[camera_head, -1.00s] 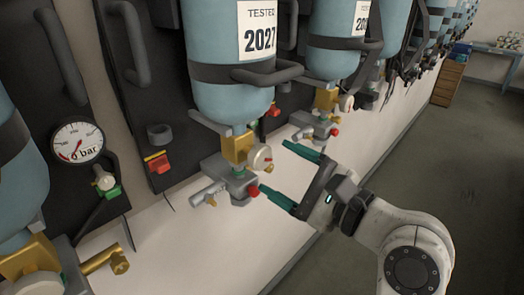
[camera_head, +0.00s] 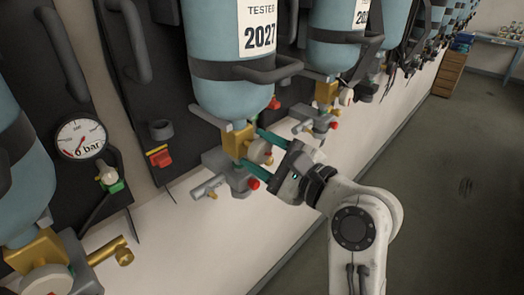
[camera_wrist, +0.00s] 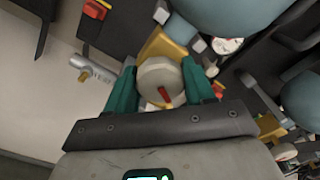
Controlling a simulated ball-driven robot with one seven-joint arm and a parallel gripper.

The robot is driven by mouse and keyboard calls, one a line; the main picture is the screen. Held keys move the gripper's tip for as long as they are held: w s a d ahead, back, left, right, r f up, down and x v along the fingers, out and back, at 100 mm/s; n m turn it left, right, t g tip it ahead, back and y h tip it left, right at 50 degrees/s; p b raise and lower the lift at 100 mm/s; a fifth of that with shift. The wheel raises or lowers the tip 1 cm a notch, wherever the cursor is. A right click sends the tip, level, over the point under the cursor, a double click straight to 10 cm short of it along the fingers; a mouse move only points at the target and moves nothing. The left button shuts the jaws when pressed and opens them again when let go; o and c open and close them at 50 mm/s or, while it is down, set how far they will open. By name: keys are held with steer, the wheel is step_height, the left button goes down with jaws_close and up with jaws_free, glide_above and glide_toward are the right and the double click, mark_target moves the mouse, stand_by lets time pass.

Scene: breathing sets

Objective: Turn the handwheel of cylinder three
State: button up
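A pale round handwheel (camera_head: 259,152) sits on the brass valve (camera_head: 237,140) under the blue cylinder (camera_head: 225,95) tagged "TESTED 2027". No cylinder number is readable. My gripper (camera_head: 254,148) reaches in from the right, with one green finger on each side of this handwheel. In the wrist view, the handwheel (camera_wrist: 160,78) fills the space between the fingers (camera_wrist: 160,85), and both appear to touch its rim. A red mark shows on its face. The far side of the wheel is hidden.
A grey valve block (camera_head: 232,172) with a red knob (camera_head: 253,183) lies just below the handwheel. A second cylinder (camera_head: 338,45) and its valve stand to the right. A gauge (camera_head: 82,138) is at left. Open floor (camera_head: 440,190) lies at right.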

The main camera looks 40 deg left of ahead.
steer(key=c, duration=0.6)
steer(key=shift+o, duration=0.2)
steer(key=shift+n, duration=0.3)
